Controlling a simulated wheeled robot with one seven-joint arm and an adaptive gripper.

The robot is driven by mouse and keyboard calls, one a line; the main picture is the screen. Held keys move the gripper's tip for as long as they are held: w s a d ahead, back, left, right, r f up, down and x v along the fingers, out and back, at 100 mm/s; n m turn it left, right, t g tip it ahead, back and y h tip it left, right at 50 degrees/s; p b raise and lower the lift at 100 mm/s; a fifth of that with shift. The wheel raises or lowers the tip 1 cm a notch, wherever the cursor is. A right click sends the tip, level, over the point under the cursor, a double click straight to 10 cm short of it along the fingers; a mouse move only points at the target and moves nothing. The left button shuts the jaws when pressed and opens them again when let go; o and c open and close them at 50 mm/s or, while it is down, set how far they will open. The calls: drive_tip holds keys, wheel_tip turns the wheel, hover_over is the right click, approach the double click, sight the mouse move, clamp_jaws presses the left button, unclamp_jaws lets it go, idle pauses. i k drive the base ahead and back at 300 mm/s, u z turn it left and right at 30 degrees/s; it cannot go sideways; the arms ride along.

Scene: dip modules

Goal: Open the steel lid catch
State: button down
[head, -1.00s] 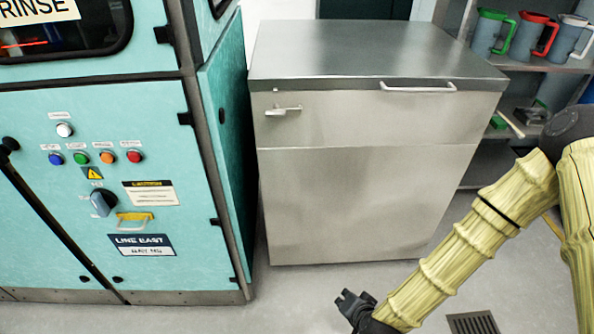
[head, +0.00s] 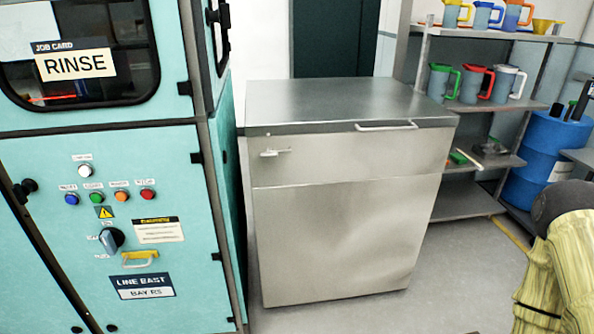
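The steel lid catch (head: 270,153) is a small latch with a short lever pointing right, on the upper left front of a steel chest (head: 330,230). The chest's flat lid (head: 340,104) lies down and shut, with a bar handle (head: 386,127) along its front edge. My gripper is out of the head view. Only part of my arm, in a yellowish sleeve, shows at the lower right, apart from the chest.
A teal cabinet (head: 120,170) labelled RINSE, with buttons and a rotary switch, stands close on the chest's left. Shelves (head: 468,205) with coloured jugs and a blue drum (head: 540,145) stand at the right. Grey floor before the chest is clear.

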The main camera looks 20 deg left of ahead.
sight(270, 154)
drive_tip(key=z, duration=0.4)
drive_tip(key=i, duration=0.6)
drive_tip(key=u, duration=1.45)
